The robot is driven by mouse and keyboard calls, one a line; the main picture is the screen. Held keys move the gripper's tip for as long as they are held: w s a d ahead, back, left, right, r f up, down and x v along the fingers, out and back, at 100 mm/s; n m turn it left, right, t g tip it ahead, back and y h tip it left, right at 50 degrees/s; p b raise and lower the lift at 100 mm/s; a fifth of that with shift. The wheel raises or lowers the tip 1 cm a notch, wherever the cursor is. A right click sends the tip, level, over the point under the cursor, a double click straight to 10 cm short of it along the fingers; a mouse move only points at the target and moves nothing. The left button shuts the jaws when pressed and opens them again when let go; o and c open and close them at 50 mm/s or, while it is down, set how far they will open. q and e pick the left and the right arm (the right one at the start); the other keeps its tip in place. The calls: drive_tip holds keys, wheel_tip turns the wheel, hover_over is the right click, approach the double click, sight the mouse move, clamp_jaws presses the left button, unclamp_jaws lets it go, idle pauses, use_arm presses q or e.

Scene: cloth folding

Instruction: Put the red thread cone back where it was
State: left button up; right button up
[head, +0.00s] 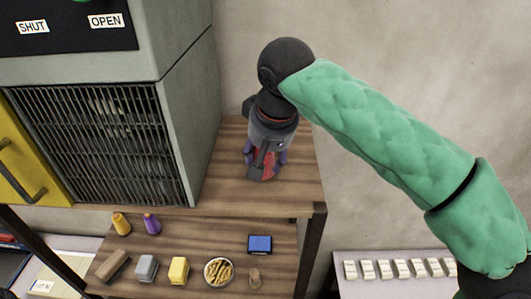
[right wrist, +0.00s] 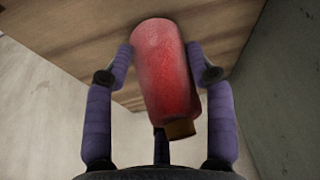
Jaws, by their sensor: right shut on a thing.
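The red thread cone (right wrist: 162,70) is between the purple fingers of my right gripper (right wrist: 160,58) in the right wrist view. The fingers are shut on its sides, and it sits slightly tilted with a brown end showing. In the head view my right gripper (head: 265,158) points down over the bare right part of the upper wooden shelf (head: 305,180). Only a sliver of the red cone (head: 268,166) shows there between the fingers. I cannot tell whether the cone touches the board. My left gripper is not in view.
A grey cabinet with a barred front (head: 188,120) stands close left of the gripper. The lower shelf (head: 210,245) holds bottles, blocks, a bowl (head: 218,271) and a blue box (head: 260,244). A pale table with several white pieces (head: 385,269) is at lower right.

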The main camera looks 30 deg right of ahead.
drive_tip(key=o, duration=1.4)
drive_tip(key=v, duration=1.2)
drive_tip(key=shift+p, duration=0.4)
